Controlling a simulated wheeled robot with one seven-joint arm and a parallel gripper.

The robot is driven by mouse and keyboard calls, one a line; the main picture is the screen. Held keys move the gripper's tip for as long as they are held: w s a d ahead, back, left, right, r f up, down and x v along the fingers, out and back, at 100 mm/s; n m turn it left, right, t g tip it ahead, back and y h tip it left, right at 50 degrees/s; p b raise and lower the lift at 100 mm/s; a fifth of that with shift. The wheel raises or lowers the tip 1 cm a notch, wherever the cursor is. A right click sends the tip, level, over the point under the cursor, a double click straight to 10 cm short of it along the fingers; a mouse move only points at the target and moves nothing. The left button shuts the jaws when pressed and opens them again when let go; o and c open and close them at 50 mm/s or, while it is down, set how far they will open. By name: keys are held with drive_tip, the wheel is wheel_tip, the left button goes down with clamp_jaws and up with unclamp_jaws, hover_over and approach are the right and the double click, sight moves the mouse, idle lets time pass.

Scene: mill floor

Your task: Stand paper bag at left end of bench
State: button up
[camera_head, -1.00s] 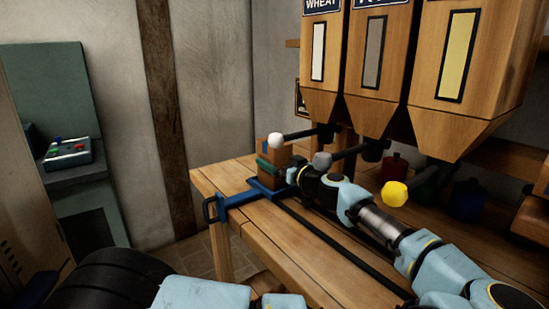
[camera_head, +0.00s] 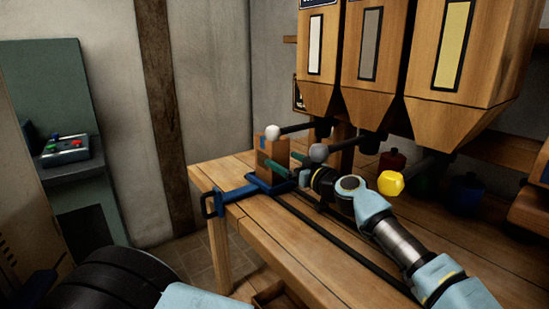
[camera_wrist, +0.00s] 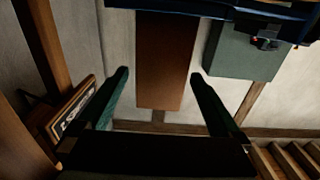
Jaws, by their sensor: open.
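The brown paper bag (camera_head: 266,147) stands upright near the left end of the wooden bench (camera_head: 225,172), behind the blue frame. My gripper (camera_head: 286,164) is open just to the right of the bag, its green fingers pointing toward it. The near finger overlaps the bag's lower right part in the head view, and the bag's base is partly hidden. In the wrist view the bag (camera_wrist: 166,58) appears between and beyond the spread fingertips of my gripper (camera_wrist: 158,76), with clear gaps on both sides.
A blue frame (camera_head: 243,191) with a handle sits at the bench's left end, joined to a dark rail. Wooden hoppers (camera_head: 382,55) hang above, their white, grey and yellow knobs close over my arm. Several jars (camera_head: 466,194) stand behind. A control box (camera_head: 65,150) is at left.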

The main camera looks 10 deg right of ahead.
sight(266, 150)
drive_tip(key=p+x, duration=0.1)
drive_tip(key=x, duration=0.3)
drive_tip(key=shift+w+a, duration=0.1)
drive_tip(key=p+x, duration=0.3)
drive_tip(key=x, duration=0.2)
drive_tip(key=shift+a+f, duration=0.1)
drive_tip(key=shift+c, duration=0.4)
drive_tip(key=c, duration=1.5)
clamp_jaws()
drive_tip(key=shift+r, duration=0.2)
